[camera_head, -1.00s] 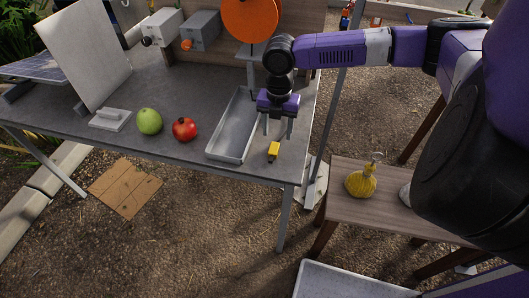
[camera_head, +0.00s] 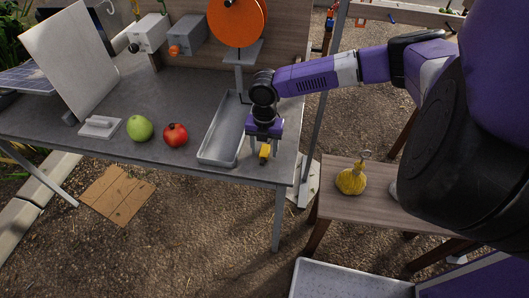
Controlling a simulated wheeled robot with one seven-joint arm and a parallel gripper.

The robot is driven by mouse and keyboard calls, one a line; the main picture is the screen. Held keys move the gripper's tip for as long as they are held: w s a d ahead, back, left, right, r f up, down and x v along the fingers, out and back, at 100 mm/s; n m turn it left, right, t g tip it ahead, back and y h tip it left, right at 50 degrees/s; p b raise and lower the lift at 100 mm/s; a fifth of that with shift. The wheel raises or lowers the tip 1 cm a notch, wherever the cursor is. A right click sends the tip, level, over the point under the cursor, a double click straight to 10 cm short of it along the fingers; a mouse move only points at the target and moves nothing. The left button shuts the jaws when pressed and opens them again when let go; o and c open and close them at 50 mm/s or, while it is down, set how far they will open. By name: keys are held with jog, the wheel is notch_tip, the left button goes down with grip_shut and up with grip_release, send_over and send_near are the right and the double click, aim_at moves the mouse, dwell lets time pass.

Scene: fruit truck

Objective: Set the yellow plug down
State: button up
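The yellow plug (camera_head: 265,151) is a small block at the front right corner of the grey table, right of the metal tray. My gripper (camera_head: 264,148) points down over it. Its two fingers stand apart, one on each side of the plug, and gaps seem to show between fingers and plug. The plug's top is close under the gripper's palm. Whether its underside touches the table is hard to tell at this size.
A long metal tray (camera_head: 207,157) lies just left of my gripper. A red fruit (camera_head: 175,135) and a green apple (camera_head: 139,128) lie farther left. An orange disc (camera_head: 237,20) stands behind. A wooden bench (camera_head: 335,203) with a yellow flask (camera_head: 351,181) is at right.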

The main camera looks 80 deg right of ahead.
grip_shut()
jog(key=shift+r, duration=0.1)
